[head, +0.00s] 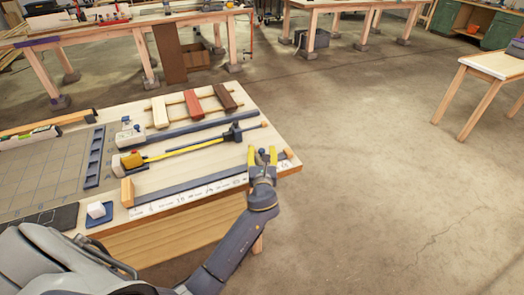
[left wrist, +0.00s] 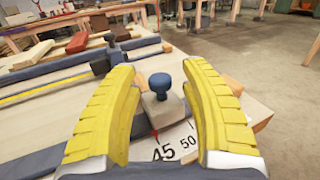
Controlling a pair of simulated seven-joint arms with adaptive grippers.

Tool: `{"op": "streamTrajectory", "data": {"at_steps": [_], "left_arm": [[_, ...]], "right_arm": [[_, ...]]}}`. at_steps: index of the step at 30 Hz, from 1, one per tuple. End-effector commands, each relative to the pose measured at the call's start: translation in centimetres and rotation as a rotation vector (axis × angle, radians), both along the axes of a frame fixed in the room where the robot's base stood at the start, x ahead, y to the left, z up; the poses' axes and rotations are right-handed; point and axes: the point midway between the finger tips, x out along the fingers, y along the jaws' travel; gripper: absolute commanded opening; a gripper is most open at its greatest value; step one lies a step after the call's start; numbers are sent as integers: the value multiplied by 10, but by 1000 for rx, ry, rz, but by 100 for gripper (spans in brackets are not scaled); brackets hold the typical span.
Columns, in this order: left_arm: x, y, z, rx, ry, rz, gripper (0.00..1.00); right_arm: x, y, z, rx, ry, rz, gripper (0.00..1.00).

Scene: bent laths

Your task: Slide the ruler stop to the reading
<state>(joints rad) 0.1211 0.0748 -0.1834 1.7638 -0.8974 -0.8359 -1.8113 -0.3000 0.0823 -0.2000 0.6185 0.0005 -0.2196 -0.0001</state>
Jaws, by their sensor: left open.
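The ruler stop, a pale block with a dark blue knob, shows in the left wrist view (left wrist: 163,110) between my yellow fingers. A small red mark at its base lies close to the 45 on the white scale (left wrist: 180,145); the exact reading is hard to tell. In the head view the white ruler (head: 185,202) runs along the bench's front edge beside a dark blue rail (head: 190,188). My left gripper (head: 262,154) is open around the stop near the ruler's right end, with a finger on each side and gaps visible. My right gripper is out of view.
Behind the rail lies a yellow strip with a dark clamp (head: 234,132). Farther back are wooden, red and brown blocks (head: 193,103). Wooden end blocks stand at the rail's ends. Open floor lies right of the bench.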

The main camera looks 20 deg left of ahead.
Motion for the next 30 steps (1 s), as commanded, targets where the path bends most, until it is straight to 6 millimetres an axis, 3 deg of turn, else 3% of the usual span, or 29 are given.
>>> {"op": "streamTrajectory", "data": {"at_steps": [16, 22, 30], "left_arm": [[-79, -40, 0, -1, 0, -1, 45], [-94, -47, 0, -1, 0, 0, 45], [-100, -50, 1, 0, -1, 0, 45]], "right_arm": [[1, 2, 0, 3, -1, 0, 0], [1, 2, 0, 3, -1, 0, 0], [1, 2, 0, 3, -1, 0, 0]]}}
